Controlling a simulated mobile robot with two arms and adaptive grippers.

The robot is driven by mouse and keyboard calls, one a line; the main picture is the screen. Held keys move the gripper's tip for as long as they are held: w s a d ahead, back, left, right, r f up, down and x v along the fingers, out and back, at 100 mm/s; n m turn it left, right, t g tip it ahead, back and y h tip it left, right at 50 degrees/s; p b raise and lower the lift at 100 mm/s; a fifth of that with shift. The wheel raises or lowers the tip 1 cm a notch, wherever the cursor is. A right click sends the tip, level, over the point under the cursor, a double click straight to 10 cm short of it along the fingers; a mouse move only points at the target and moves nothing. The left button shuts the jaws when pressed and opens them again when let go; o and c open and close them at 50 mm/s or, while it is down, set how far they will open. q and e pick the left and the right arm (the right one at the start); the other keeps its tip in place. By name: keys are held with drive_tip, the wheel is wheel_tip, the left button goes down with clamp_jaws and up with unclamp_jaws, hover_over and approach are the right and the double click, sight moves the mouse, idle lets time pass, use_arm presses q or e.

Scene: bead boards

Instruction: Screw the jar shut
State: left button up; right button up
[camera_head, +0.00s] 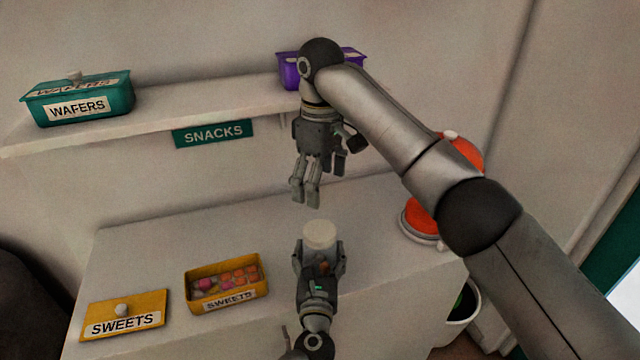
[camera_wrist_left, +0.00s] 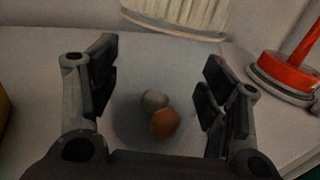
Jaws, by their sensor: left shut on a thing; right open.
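The jar is clear, with a grey and an orange round piece inside, and its glass (camera_wrist_left: 140,120) is hard to make out between the fingers in the left wrist view. A cream ribbed lid (camera_wrist_left: 180,15) is at the jar's top; its round top (camera_head: 320,235) shows in the head view. I cannot tell how tightly it sits. My left gripper (camera_head: 318,262) is shut around the jar, below the lid; its two fingers (camera_wrist_left: 157,90) flank the glass. My right gripper (camera_head: 306,198) is open and empty, pointing down above the lid, apart from it.
An open yellow sweets box (camera_head: 227,300) and its yellow lid (camera_head: 124,315) lie on the counter at left. A teal wafers box (camera_head: 80,100) and a purple box (camera_head: 290,72) stand on the shelf (camera_head: 180,107). A red object with a round base (camera_head: 420,222) is at right, partly behind my right arm.

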use_arm(q)
drive_tip(key=o, duration=2.1)
drive_tip(key=shift+c, duration=0.2)
drive_tip(key=shift+s, duration=0.1)
drive_tip(key=s, duration=1.2)
drive_tip(key=shift+a, duration=0.25)
drive_tip(key=shift+f, duration=0.1)
